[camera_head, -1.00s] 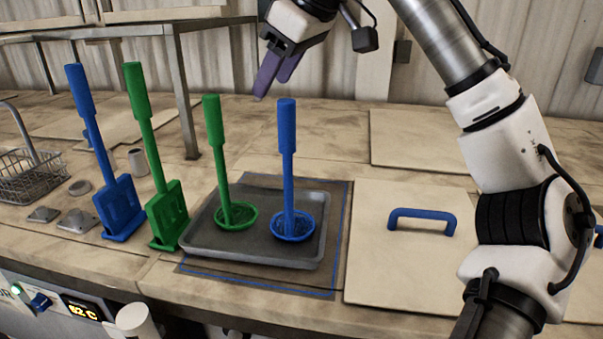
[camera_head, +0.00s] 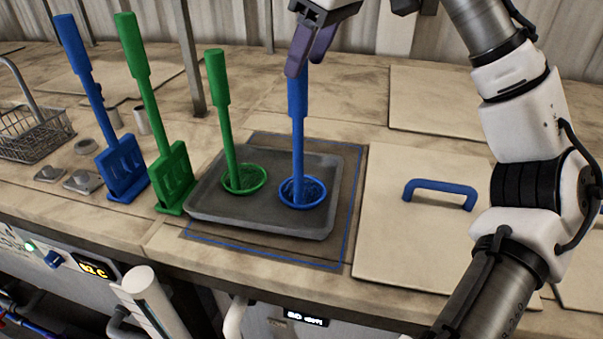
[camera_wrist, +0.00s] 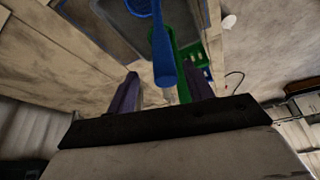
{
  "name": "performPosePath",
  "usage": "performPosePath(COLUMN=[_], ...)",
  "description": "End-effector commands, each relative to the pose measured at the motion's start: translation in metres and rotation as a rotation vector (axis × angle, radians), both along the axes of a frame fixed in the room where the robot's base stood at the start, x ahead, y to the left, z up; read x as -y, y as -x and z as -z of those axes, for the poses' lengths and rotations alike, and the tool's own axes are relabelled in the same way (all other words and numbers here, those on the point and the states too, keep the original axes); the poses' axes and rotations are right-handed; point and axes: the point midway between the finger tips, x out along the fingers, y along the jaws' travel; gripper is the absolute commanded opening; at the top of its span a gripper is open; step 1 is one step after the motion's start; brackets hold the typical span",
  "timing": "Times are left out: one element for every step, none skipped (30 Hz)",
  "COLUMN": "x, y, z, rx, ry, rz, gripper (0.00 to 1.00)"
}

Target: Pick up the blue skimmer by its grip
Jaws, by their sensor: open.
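The blue skimmer (camera_head: 298,100) stands upright with its round mesh bowl in a grey tray (camera_head: 255,224). Its thick grip points up, and the top is partly hidden behind my fingers. My gripper (camera_head: 306,66) is open and empty, fingers pointing down at the top of the grip. In the wrist view the blue skimmer's grip (camera_wrist: 163,60) appears between my two fingers (camera_wrist: 162,88), and no contact shows. How deep the grip reaches between them is unclear. A green skimmer (camera_head: 218,95) stands in the same tray, to the left.
A green slotted turner (camera_head: 170,175) and a blue slotted turner (camera_head: 122,165) stand left of the tray. A wire basket (camera_head: 35,138) is farther left. A pale lid with a blue handle (camera_head: 440,192) lies to the right. Worktop behind the tray is clear.

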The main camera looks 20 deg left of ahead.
Motion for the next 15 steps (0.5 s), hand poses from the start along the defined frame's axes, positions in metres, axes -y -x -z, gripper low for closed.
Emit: performPosePath(x=[-0.001, -0.003, -0.004, -0.006, -0.008, -0.010, -0.012, -0.013, -0.015, -0.016, -0.017, -0.018, -0.019, -0.020, -0.020], y=[0.000, 0.001, 0.001, 0.001, 0.002, 0.003, 0.003, 0.003, 0.003, 0.002, 0.002, 0.002, 0.001, 0.001, 0.001], z=[0.003, 0.005, 0.009, 0.012, 0.015, 0.020, 0.024, 0.027, 0.032, 0.036, 0.039, 0.042, 0.043, 0.045, 0.046], rx=[-0.001, -0.002, -0.002, -0.002, -0.002, -0.003, -0.002, -0.002, -0.002, -0.003, -0.002, -0.001, -0.001, -0.001, -0.001], ry=[0.000, 0.000, 0.000, 0.000, -0.001, -0.001, -0.001, -0.002, -0.001, -0.001, -0.001, 0.000, 0.000, -0.001, -0.001], rz=[-0.003, -0.004, -0.004, -0.004, -0.004, -0.007, -0.005, -0.004, -0.004, -0.003, -0.003, -0.004, -0.003, -0.003, -0.002], gripper=[0.51, 0.51, 0.51, 0.51, 0.51, 0.51, 0.51, 0.51, 0.51, 0.51, 0.51, 0.51, 0.51, 0.51, 0.51])
